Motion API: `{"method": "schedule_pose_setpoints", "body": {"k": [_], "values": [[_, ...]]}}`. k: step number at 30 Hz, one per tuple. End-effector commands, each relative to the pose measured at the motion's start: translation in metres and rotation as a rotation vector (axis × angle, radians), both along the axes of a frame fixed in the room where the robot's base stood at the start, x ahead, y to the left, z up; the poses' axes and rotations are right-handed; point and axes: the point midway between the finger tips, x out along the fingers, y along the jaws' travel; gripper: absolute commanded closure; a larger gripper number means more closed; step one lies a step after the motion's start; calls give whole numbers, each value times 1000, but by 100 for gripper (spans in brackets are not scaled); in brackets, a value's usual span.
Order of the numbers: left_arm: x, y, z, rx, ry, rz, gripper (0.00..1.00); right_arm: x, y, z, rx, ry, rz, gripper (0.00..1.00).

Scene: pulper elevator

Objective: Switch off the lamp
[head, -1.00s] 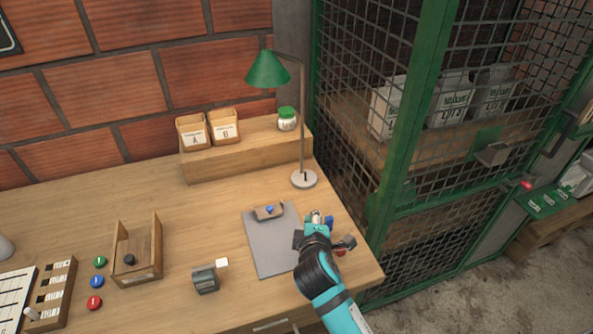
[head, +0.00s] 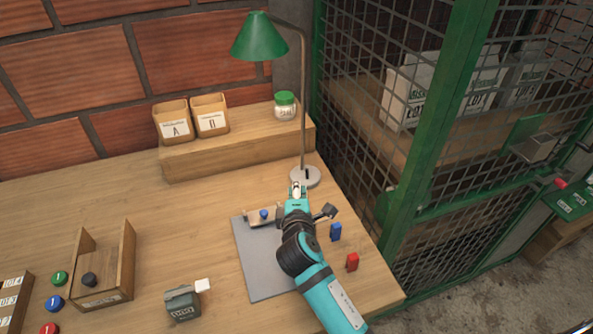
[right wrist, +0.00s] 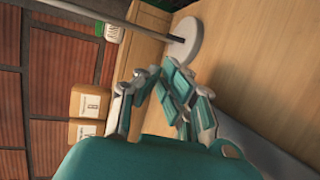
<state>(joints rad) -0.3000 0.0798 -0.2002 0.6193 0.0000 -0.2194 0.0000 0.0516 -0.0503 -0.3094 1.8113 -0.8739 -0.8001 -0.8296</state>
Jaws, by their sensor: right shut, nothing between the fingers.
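The lamp has a green shade (head: 259,38), a thin bent pole and a round pale base (head: 303,177) with a small dark switch on it. It stands upright at the back right of the desk, by the wooden step. My right gripper (head: 297,188) is shut and empty, just in front of the lamp base in the head view. In the right wrist view the shut fingers (right wrist: 150,76) are near the lamp base (right wrist: 186,38), with a visible gap. I cannot tell whether the lamp is lit. My left gripper is not in view.
A grey clipboard (head: 262,262) lies under my right arm. Boxes A (head: 174,121) and B (head: 211,115) and a green-lidded jar (head: 285,106) sit on the step. A green mesh cage (head: 405,150) borders the right side.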

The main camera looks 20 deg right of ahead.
Motion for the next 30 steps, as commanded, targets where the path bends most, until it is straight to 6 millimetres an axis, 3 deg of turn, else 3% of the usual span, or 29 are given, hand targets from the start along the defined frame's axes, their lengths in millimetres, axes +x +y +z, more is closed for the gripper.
{"method": "schedule_pose_setpoints", "body": {"k": [5, 18, 30], "values": [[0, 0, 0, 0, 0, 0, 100, 15, -5, -4, -1, 0, -1, 100], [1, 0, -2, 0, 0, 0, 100, 82, -24, -22, -1, -1, -1, 100], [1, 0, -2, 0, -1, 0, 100, 93, -28, -25, 1, 1, -1, 100]]}}
